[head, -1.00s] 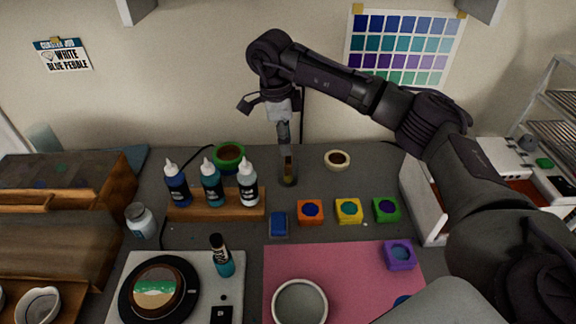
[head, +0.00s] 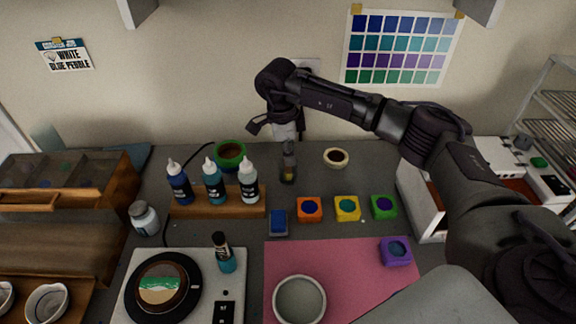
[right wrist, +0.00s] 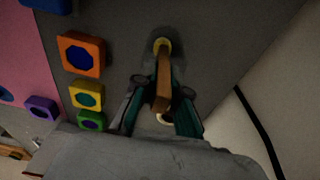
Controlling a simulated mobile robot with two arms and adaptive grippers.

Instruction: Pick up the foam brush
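The foam brush's wooden handle (right wrist: 162,85) points up toward the camera in the right wrist view. The fingers look spread, with narrow gaps to the handle. In the head view the right gripper (head: 288,150) hides most of the brush. The foam tip is not clearly visible. My left gripper is not in view.
A wooden rack with several bottles (head: 213,187) stands left of the jar. A green bowl (head: 230,155) and a cream bowl (head: 337,158) flank it. Orange (head: 309,210), yellow (head: 347,209) and green (head: 383,207) paint blocks sit in front. The wall is close behind.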

